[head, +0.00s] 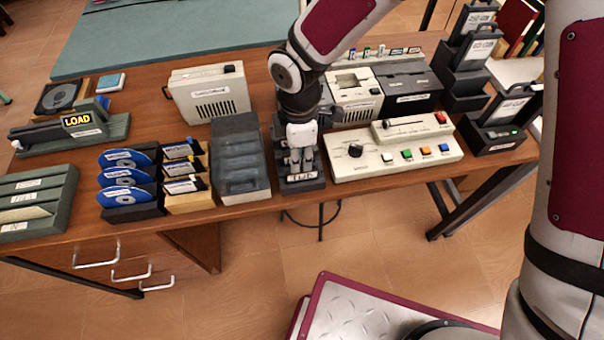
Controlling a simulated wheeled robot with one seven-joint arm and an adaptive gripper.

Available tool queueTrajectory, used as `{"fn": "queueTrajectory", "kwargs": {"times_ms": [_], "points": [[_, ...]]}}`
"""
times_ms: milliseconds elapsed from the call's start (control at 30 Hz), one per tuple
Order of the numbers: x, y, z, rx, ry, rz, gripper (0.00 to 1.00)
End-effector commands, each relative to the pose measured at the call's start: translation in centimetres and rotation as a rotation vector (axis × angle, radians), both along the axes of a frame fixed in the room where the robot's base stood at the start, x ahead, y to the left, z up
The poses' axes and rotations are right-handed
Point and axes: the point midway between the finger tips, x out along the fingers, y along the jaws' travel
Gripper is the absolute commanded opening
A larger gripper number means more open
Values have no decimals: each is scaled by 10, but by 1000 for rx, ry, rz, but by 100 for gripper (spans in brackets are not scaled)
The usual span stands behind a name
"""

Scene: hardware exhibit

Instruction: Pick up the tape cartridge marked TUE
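My gripper (300,163) points down at the front middle of the wooden table. Its two fingers are over or just behind a dark block with a white label (301,177), which appears to read TUE. The arm and gripper hide most of this block, so I cannot tell whether the fingers touch it or how far apart they are. Other black cartridge-like pieces with white labels stand at the right: one at the back (479,18), one below it (480,48), and one in a holder nearer the front (508,107). Their labels are too small to read surely.
A grey box with a clear dark lid (240,160) stands close left of my gripper. A cream panel with coloured buttons (400,163) stands close right. Disc racks (130,214) and a LOAD device (110,131) are further left. A beige speaker box (208,93) is behind.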

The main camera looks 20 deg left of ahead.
Motion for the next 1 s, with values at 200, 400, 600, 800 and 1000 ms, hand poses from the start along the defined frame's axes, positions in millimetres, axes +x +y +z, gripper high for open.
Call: {"fn": "queueTrajectory", "kwargs": {"times_ms": [200, 400, 600, 800, 1000], "points": [[-6, 1, -30, -3, 4, 1, 23], [-4, 1, -48, -1, 1, 2, 23], [-4, 1, -49, 0, 0, 1, 23], [-3, 1, -48, 0, 0, 0, 0], [-3, 1, -48, 0, 0, 0, 0]]}}
